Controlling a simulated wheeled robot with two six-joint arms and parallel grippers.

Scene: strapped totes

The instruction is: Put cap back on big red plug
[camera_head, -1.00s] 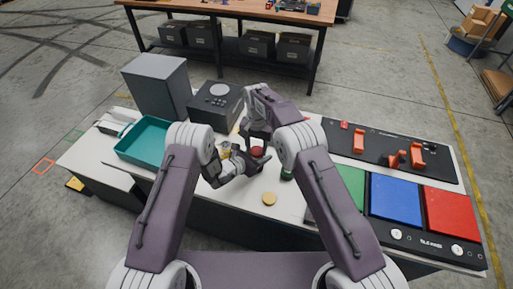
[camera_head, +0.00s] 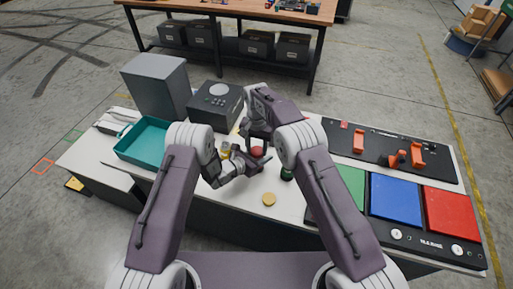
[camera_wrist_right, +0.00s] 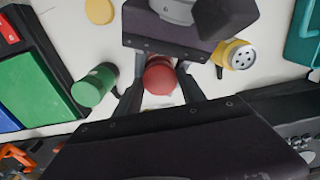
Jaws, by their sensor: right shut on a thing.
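A round red piece (camera_head: 257,152) is between my two grippers over the white table. In the right wrist view the red piece (camera_wrist_right: 158,77) sits between the fingers of my right gripper (camera_wrist_right: 160,88), which is shut on it. I cannot tell whether it is the cap, the big red plug, or both together. In the head view my right gripper (camera_head: 257,140) comes from above and behind it. My left gripper (camera_head: 258,163) reaches it from the left and front; its fingertips are partly hidden, so its grip is unclear.
A green cylinder (camera_wrist_right: 95,87) and a yellow plug with a holed face (camera_wrist_right: 237,55) stand close on either side. A flat yellow disc (camera_head: 269,199) lies in front. A teal tray (camera_head: 150,140) is left; the panel with coloured pads (camera_head: 396,199) is right.

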